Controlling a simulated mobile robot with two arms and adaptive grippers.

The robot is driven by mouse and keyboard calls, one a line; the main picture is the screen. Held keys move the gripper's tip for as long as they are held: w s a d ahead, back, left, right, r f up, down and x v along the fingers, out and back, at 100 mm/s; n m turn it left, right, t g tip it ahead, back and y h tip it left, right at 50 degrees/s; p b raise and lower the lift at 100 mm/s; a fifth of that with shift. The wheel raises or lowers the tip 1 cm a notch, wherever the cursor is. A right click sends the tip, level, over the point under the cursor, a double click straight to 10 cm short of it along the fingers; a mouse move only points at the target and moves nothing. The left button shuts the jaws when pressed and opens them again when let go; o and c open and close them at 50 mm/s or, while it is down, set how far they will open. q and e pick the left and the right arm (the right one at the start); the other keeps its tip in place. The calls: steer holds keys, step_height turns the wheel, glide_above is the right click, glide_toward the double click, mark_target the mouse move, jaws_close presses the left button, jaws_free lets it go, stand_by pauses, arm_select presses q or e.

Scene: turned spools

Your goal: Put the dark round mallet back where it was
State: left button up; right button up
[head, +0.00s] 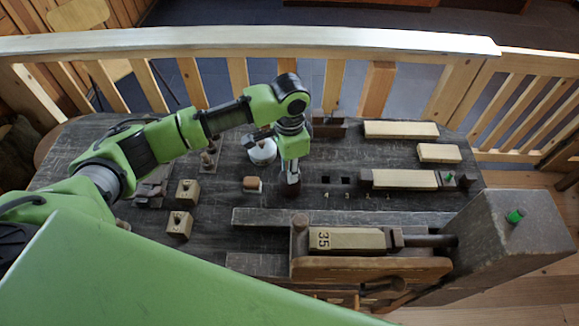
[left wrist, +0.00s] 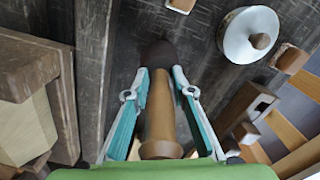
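The dark round mallet shows in the left wrist view as a dark head (left wrist: 159,54) with a brown wooden handle (left wrist: 160,115) pointing toward the camera. My left gripper (left wrist: 160,78) has one finger on each side of the handle, close in against it near the dark head, and looks shut on it. In the head view the left gripper (head: 293,181) points down over the bench (head: 220,218), and the dark head (head: 299,192) shows just below it. I cannot tell whether the head touches the bench. My right gripper is not in view.
A white round piece with a knob (head: 262,152) stands just left of the gripper. A small brown-ended block (head: 252,184) lies nearby. Square holes (head: 346,181) are to the right. Pale wooden blocks (head: 400,130) lie further right. A vise with a block marked 35 (head: 345,239) is in front.

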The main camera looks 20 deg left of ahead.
arm_select(q)
steer(key=shift+o, duration=0.3)
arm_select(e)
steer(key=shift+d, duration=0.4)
arm_select(q)
steer(key=shift+r, duration=0.15)
step_height(320, 180, up, 10)
steer(key=b, duration=0.2)
steer(key=shift+r+b, duration=0.25)
steer(key=shift+b, duration=0.15)
steer(key=shift+r, duration=0.75)
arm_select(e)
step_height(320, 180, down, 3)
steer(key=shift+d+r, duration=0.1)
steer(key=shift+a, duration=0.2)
